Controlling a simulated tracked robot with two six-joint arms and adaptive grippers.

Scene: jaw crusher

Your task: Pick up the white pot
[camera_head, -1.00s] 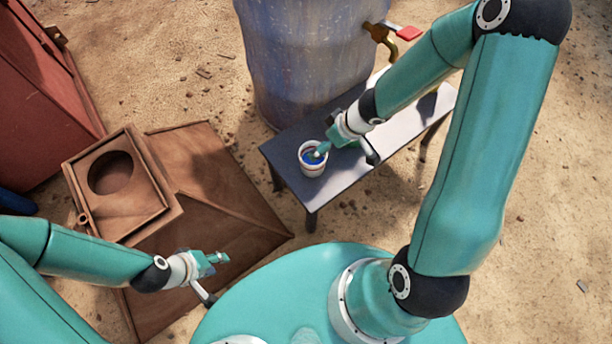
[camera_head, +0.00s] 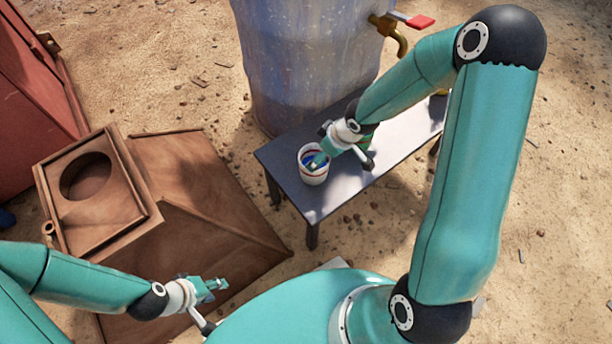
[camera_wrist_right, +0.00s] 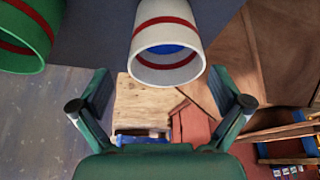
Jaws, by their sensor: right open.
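The white pot (camera_head: 313,176), with red bands and a blue inside, stands upright near the left end of the small dark table (camera_head: 325,205). In the right wrist view the pot (camera_wrist_right: 166,45) is ahead of my right gripper (camera_wrist_right: 163,92), its rim close to the level of the fingertips. My right gripper is open, its fingers apart on either side with no visible contact. In the head view my right gripper (camera_head: 325,158) overlaps the pot's rim. My left gripper (camera_head: 217,286) is low at left, holding nothing visible; its finger gap is unclear.
A green pot with a red band (camera_wrist_right: 25,35) is beside the white one, largely hidden by my right gripper in the head view. A large blue barrel (camera_head: 305,65) with a tap stands behind the table. A rusty metal hopper (camera_head: 210,190) lies at left.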

